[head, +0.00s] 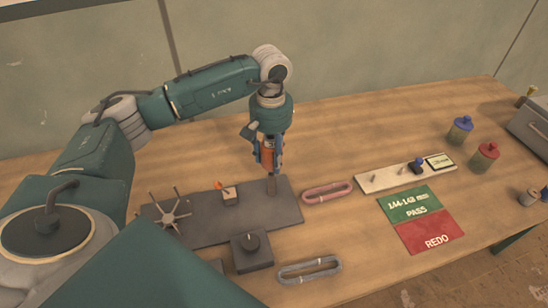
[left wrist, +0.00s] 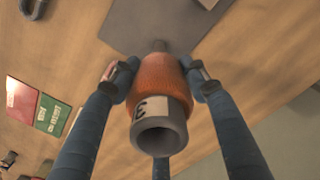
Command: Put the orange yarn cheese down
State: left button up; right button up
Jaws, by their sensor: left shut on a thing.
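The orange yarn cheese (head: 267,154) is wound on a grey tube and held upright in my left gripper (head: 266,160). In the left wrist view the orange yarn cheese (left wrist: 158,78) sits between the blue fingers of the gripper (left wrist: 156,74), with the tube's open end and a pale label marked 3 towards the camera. Below it in the head view, a short dark post (head: 272,185) stands on the dark grey plate (head: 290,212). I cannot tell whether the tube touches the post. My right gripper is not in view.
A spoked metal piece (head: 170,214) and a small block with an orange tip (head: 229,194) are on the plate's left part. A dark knob box (head: 251,251), a pink loop (head: 327,192), a grey loop (head: 309,269) and a green and red mat (head: 437,233) lie nearby.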

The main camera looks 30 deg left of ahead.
pick_arm(q)
jog(key=shift+d, duration=0.1)
jog(key=d+r+b, duration=0.3)
jog(key=d, duration=0.7)
jog(key=d+r+b, duration=0.3)
jog(key=d, duration=0.8)
jog(key=f+p, duration=0.1)
jog(key=f, duration=0.6)
jog(key=f+p, duration=0.2)
jog(key=f, duration=0.6)
jog(key=shift+s+p, duration=0.2)
jog(key=shift+p, duration=0.1)
notch_tip(320, 180, down, 3)
jog(key=shift+f+p, duration=0.15)
jog(key=shift+p, duration=0.35)
jog(key=shift+a+f, duration=0.1)
jog(key=shift+f, duration=0.4)
jog(key=shift+f, duration=0.1)
